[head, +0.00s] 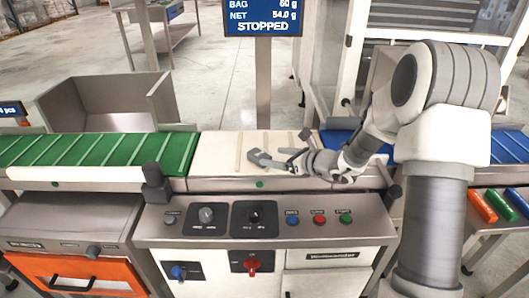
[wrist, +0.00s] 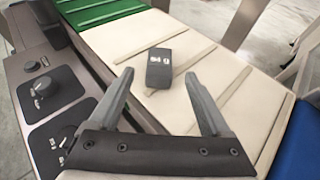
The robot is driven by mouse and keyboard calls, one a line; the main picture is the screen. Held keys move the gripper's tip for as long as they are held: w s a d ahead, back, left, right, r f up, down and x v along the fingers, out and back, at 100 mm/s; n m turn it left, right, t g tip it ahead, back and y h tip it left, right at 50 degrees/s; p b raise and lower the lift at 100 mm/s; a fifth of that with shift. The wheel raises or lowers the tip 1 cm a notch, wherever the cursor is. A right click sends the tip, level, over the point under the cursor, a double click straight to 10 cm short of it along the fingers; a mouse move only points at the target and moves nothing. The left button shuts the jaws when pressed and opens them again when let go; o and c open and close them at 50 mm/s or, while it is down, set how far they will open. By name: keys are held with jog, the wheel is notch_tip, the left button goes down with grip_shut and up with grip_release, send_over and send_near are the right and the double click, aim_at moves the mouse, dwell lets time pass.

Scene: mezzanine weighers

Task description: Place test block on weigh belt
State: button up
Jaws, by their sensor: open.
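The test block is a small dark grey block (wrist: 159,68) marked with a white weight label, which seems to read 54 g. It lies on the cream weigh belt (wrist: 216,62), which is also in the middle of the head view (head: 222,151). My gripper (wrist: 158,78) is open and empty, low over the belt. In the wrist view the block shows between and just beyond the fingertips, with clear gaps either side. In the head view I cannot clearly separate the block from my gripper (head: 283,147).
A green belt (head: 97,150) adjoins on the left and a blue belt (head: 508,147) on the right. The display (head: 262,17) reads BAG 60 g, NET 54.0 g, STOPPED. A control panel (head: 265,218) runs along the front. A dark post (head: 156,182) stands at the front left.

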jog(key=s+a+r+n+g, duration=0.1)
jog(key=s+r+n+g, duration=0.2)
jog(key=s+r+n, duration=0.5)
jog(key=s+a+r+n+g, duration=0.15)
jog(key=s+r+n, duration=0.35)
jog(key=s, duration=0.6)
jog(key=s+d+r+n+h, duration=0.3)
jog(key=s+d+n+h, duration=0.6)
jog(key=s+d+n, duration=0.3)
jog(key=s+n, duration=0.2)
jog(key=s, duration=0.2)
jog(key=shift+d+r+h+p, duration=0.15)
jog(key=shift+r+h+p, duration=0.05)
jog(key=shift+h+p, duration=0.1)
jog(key=shift+t, duration=0.25)
notch_tip(320, 180, up, 18)
jog(key=p, duration=1.8)
jog(key=shift+r, duration=0.2)
